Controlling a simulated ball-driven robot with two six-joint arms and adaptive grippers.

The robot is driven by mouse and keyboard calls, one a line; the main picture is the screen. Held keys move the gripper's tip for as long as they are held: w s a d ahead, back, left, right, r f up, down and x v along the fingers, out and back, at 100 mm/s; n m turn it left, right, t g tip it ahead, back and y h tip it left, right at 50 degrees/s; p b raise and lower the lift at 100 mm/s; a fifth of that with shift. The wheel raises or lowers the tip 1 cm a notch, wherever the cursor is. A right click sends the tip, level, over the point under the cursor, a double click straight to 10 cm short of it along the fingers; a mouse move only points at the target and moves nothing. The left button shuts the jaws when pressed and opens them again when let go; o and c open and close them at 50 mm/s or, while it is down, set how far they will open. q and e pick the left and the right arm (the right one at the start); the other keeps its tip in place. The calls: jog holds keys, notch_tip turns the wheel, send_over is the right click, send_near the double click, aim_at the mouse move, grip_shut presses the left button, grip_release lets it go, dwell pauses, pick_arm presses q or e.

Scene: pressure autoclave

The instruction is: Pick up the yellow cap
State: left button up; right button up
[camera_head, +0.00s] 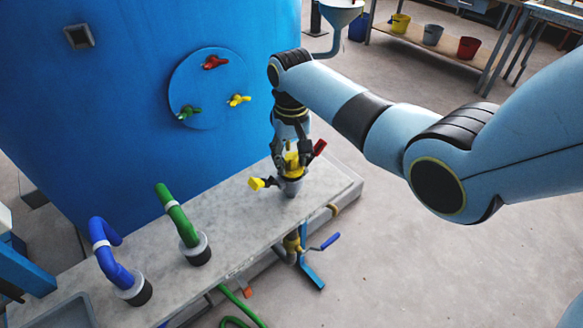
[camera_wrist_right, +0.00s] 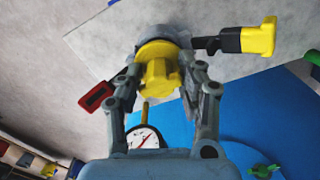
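The yellow cap (camera_head: 292,162) sits on top of a grey cylindrical fitting (camera_head: 291,186) near the right end of the pale worktop. My right gripper (camera_head: 293,158) points down over it. In the right wrist view the cap (camera_wrist_right: 158,72) lies between the two fingers of my right gripper (camera_wrist_right: 163,72), one on each side and very close. I cannot tell whether both fingers press on it. The fitting has a black-and-yellow handle (camera_wrist_right: 247,40) on one side and a red handle (camera_wrist_right: 96,95) on the other. My left gripper is not in view.
A blue tank (camera_head: 130,75) with red, green and yellow knobs stands behind the worktop (camera_head: 235,211). A green pipe (camera_head: 178,216) and a blue pipe (camera_head: 106,258) rise from the worktop to the left. A gauge (camera_wrist_right: 144,138) shows near the fingers. Open floor lies to the right.

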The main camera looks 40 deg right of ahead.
grip_shut()
